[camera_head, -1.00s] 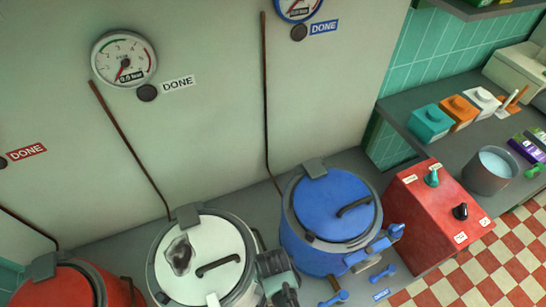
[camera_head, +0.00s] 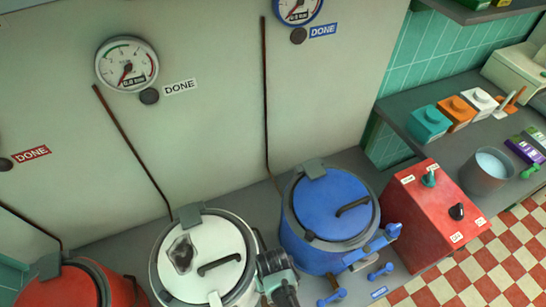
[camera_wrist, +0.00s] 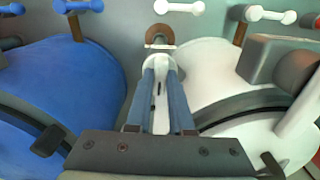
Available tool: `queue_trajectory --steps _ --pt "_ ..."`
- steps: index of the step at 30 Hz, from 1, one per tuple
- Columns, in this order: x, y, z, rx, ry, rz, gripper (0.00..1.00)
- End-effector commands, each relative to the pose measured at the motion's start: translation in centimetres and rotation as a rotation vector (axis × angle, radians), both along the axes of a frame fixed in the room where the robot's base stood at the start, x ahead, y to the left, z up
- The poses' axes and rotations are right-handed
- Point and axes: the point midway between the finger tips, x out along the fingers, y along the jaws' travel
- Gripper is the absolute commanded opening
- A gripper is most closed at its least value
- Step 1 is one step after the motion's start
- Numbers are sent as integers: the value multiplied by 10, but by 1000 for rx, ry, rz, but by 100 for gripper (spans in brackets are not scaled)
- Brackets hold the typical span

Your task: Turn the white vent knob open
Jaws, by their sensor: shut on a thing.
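The white kettle (camera_head: 232,257) stands at the bottom centre of the head view, with a dark handle on its lid. My gripper (camera_wrist: 157,78) is at its right front side. In the wrist view its two blue-grey fingers are shut on a white vent knob (camera_wrist: 155,66). A brown ring shows just beyond the fingertips. In the head view my wrist hides the knob and the fingertips. I cannot tell how far the knob is turned. The white kettle's gauge (camera_head: 127,64) on the wall has its needle at the lower left.
A blue kettle (camera_head: 332,208) with blue handles stands close on the right, and a red kettle (camera_head: 62,287) on the left. A red control box (camera_head: 434,214) and a grey pot (camera_head: 487,171) are farther right. A white double-ended handle (camera_wrist: 178,7) is beyond my fingers in the wrist view.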

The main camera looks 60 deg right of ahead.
Motion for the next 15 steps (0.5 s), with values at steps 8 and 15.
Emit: queue_trajectory --steps 8,15 --pt "0 0 0 1 1 67 0" --pt "0 0 0 0 0 76 0"
